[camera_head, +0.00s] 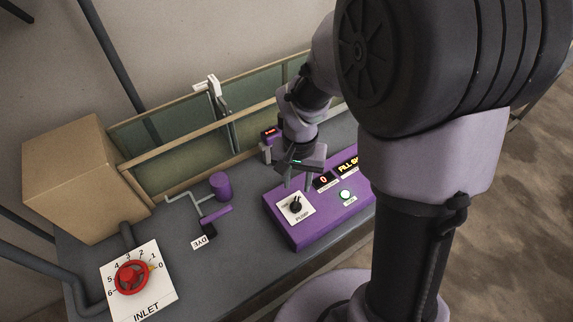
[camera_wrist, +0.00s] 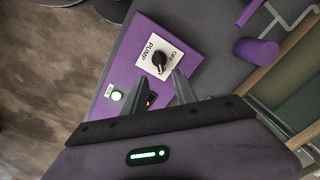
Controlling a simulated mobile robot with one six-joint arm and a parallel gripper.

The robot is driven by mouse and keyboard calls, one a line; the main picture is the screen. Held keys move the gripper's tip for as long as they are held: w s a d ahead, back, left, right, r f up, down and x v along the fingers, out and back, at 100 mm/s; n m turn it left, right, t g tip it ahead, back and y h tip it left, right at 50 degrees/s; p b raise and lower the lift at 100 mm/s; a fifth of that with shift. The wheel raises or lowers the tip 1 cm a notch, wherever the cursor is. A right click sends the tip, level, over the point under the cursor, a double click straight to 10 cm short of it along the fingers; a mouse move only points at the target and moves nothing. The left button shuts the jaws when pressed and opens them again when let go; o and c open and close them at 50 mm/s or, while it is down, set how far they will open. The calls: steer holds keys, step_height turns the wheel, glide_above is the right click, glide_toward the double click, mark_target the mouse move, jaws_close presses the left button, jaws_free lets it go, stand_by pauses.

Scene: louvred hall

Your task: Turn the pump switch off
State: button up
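The pump switch (camera_head: 296,207) is a black rotary knob on a white plate marked PUMP, on top of the purple control box (camera_head: 310,232). My gripper (camera_head: 296,184) hangs just above and behind the knob, pointing down. In the wrist view its two fingers (camera_wrist: 162,86) are apart, with nothing between them, and their tips are close to the knob but appear clear of it.
A lit green button (camera_head: 345,195) and a display reading 0 (camera_head: 323,181) are on the purple box. A purple dye lever (camera_head: 216,215) and purple cylinder (camera_head: 220,186) stand left. The red inlet wheel (camera_head: 131,277) is at front left, a cardboard box (camera_head: 75,180) behind it.

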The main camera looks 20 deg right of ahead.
mark_target(296, 203)
steer(key=f+b, duration=0.2)
steer(key=f, duration=0.1)
steer(key=f+b, duration=0.5)
steer(key=f, duration=0.1)
steer(key=shift+s+a+f, duration=0.1)
steer(key=shift+s+a, duration=0.05)
steer(key=shift+s, duration=0.2)
jaws_close()
stand_by(1.0)
